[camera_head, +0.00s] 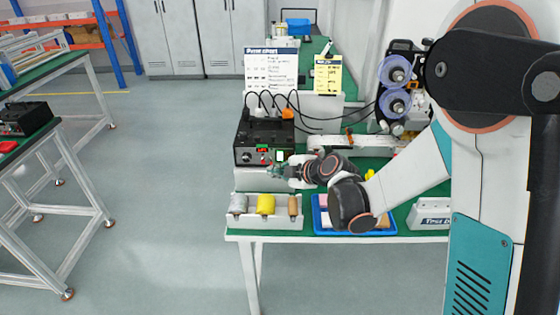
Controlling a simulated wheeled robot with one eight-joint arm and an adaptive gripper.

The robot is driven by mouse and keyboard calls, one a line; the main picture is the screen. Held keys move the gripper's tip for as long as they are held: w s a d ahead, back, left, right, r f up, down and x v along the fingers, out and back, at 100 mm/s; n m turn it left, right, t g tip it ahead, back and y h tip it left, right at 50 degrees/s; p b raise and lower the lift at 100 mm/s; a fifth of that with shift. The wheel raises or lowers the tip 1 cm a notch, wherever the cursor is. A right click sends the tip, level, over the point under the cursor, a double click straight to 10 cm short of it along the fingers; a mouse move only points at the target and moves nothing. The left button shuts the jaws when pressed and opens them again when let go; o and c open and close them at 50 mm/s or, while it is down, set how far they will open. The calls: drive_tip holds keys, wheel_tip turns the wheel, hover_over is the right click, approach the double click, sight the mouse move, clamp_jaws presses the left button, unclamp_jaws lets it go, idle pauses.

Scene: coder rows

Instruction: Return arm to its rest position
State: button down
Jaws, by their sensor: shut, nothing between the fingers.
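My arm reaches in from the right side of the head view and bends down over the green-topped bench (400,216). My gripper (276,171) is small in the picture and points left, at the front right of a black coder box (265,137). It is shut with nothing visible in it. Whether it touches the box, I cannot tell. My forearm hides part of a blue tray (320,224) below it.
A white holder with grey, yellow (265,204) and brown rolls stands at the bench's front left. A ribbon machine (395,90) with purple reels is behind my arm. A white labelled box (430,213) sits front right. Another bench (30,138) stands left; the floor between is clear.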

drive_tip(key=shift+s+r, duration=0.1)
drive_tip(key=shift+s, duration=0.65)
drive_tip(key=s+d+r+m+h, duration=0.2)
drive_tip(key=s+d+m, duration=0.4)
drive_tip(key=s, duration=0.3)
drive_tip(key=s+d+r+m+g+h, duration=0.1)
drive_tip(key=s+d+r+m+h, duration=0.2)
drive_tip(key=s, duration=0.7)
drive_tip(key=s+d+r+m+g+h, duration=0.1)
drive_tip(key=s+d+r+m, duration=0.4)
drive_tip(key=s+d+m, duration=0.5)
drive_tip(key=shift+d+r+m+h, duration=0.45)
drive_tip(key=shift+m+h, duration=0.45)
drive_tip(key=shift+m, duration=0.2)
